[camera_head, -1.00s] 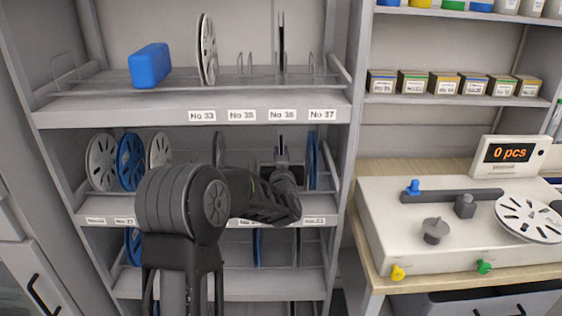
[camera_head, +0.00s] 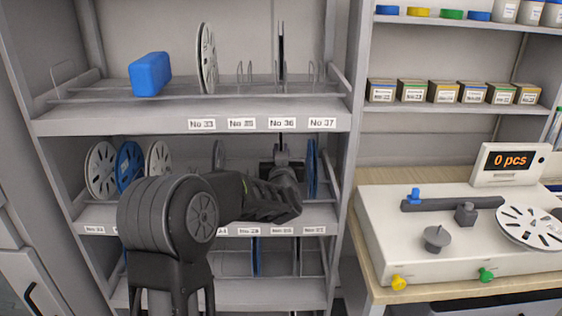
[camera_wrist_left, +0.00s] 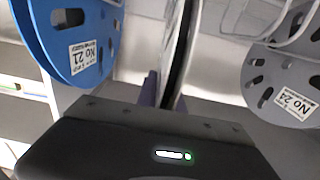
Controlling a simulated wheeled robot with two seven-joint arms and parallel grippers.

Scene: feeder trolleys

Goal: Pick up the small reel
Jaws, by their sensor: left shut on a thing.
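My left gripper (camera_head: 283,162) reaches into the middle shelf, to the left of a blue reel (camera_head: 312,168). In the left wrist view its fingers (camera_wrist_left: 165,93) are shut on a thin reel (camera_wrist_left: 180,50), seen edge-on and upright. No label shows on this held reel, and its lower part is hidden behind the gripper body. In the head view only a thin dark edge shows above the gripper. A blue reel marked No 21 (camera_wrist_left: 75,35) is to the left in the wrist view, and a pale reel marked No 24 (camera_wrist_left: 285,85) to the right. My right gripper is not in view.
The upper shelf (camera_head: 120,124) holds a blue box (camera_head: 150,74), a white reel (camera_head: 207,58) and a dark edge-on reel (camera_head: 281,50). More reels stand at the middle shelf's left. A counting machine (camera_head: 390,230) stands on the bench at right.

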